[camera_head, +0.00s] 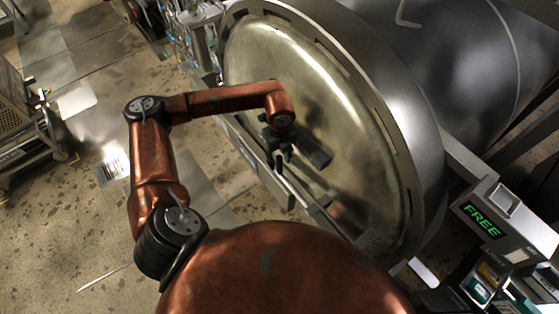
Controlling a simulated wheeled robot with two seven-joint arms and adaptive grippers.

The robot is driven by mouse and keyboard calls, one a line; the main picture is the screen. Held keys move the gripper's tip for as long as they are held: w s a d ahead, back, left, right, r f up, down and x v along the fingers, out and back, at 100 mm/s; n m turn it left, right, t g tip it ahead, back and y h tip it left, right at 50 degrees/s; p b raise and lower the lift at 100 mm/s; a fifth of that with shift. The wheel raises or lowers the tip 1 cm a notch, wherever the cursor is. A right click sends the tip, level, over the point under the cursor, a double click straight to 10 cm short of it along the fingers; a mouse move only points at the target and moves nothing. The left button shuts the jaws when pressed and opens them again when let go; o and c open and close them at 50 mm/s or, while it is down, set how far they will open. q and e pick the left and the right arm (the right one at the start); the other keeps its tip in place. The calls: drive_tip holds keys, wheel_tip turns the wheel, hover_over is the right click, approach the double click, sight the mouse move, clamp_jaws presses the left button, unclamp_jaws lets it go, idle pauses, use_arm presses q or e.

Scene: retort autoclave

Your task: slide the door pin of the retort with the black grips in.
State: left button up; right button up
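The retort's round, dull metal door (345,110) fills the middle of the head view and looks closed against the grey vessel. A pale metal bar (292,187) runs slantwise low across the door's front; I cannot tell whether the door pin is part of it. A dark block (316,152), perhaps a black grip, stands out just right of my gripper. My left gripper (282,158) points down in front of the door, close above the bar. Its fingers are small and dark, so I cannot tell whether they are open or touch anything. My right gripper is out of view.
A control box with a green "FREE" display (482,220) stands at the right, beside the retort's body (455,65). Pipes and valves (192,38) stand at the door's upper left. A metal cart (22,125) is at the far left. The floor between is mostly open.

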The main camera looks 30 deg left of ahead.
use_arm(q)
drive_tip(key=shift+f, duration=1.25)
drive_tip(key=shift+c, duration=0.5)
clamp_jaws()
